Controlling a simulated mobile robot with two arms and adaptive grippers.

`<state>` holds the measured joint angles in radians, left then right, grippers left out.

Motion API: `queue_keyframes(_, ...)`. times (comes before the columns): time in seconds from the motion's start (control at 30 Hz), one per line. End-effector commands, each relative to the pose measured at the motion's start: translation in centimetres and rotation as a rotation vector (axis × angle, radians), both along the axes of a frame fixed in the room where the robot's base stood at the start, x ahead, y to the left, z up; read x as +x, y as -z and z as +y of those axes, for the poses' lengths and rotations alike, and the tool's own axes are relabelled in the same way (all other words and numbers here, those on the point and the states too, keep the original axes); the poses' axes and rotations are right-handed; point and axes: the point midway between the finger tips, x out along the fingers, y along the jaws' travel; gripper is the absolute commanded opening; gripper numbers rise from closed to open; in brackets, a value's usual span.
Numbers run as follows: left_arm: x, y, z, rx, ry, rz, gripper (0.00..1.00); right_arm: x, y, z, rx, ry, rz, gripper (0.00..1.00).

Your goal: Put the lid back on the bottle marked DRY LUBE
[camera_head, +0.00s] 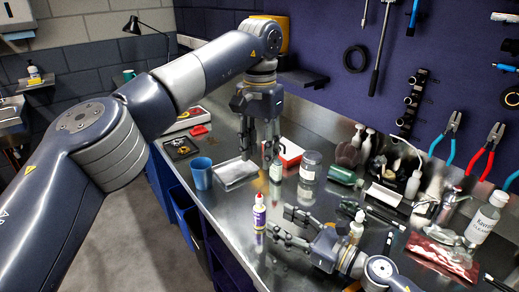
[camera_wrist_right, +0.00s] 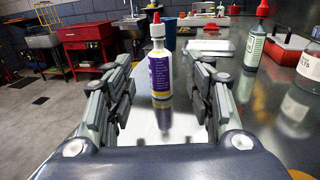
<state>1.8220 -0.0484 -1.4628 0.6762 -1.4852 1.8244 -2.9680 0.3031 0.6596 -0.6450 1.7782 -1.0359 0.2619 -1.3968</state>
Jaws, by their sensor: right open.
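A small white bottle with a purple label and a red tip (camera_head: 259,214) stands upright on the metal bench. In the right wrist view the same bottle (camera_wrist_right: 160,74) stands ahead, between the lines of the fingers. Its label is too small to read, and I cannot make out a separate lid. My right gripper (camera_head: 286,226) is open and empty, low over the bench, with its fingertips pointing at this bottle and apart from it. My left gripper (camera_head: 258,160) hangs pointing down farther back, its fingers apart with nothing seen between them.
A blue cup (camera_head: 201,173), a shiny tray (camera_head: 236,172) and a red-and-white box (camera_head: 289,151) stand behind. A green bottle with a red top (camera_wrist_right: 255,46) and a clear jar (camera_head: 309,170) are nearby. Several bottles crowd the right. The bench's front edge is close on the left.

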Motion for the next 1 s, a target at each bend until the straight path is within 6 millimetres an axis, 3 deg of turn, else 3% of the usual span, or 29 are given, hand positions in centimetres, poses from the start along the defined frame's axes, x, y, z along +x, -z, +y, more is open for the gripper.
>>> queue_keyframes(0.3, 0.0, 0.0, 0.0, 0.0, 0.0, 0.0, 0.36, -2.2, 0.0, -2.7, 0.001, 0.0, 0.0, 0.49)
queue_keyframes(0.77, 0.0, -0.1, 0.0, 0.0, 0.0, 0.0, 0.36, -2.5, -0.1, -3.1, 0.0, -0.001, 0.0, 0.49)
queue_keyframes(0.87, 0.0, -0.9, 0.0, 0.0, 0.0, 0.0, 0.36, -2.5, -0.9, -3.1, 0.001, -0.001, -0.001, 0.49)
queue_keyframes(1.0, 0.0, -3.3, 0.0, -0.001, 0.0, -0.001, 0.36, -2.5, -3.4, -3.1, 0.001, -0.001, -0.001, 0.49)
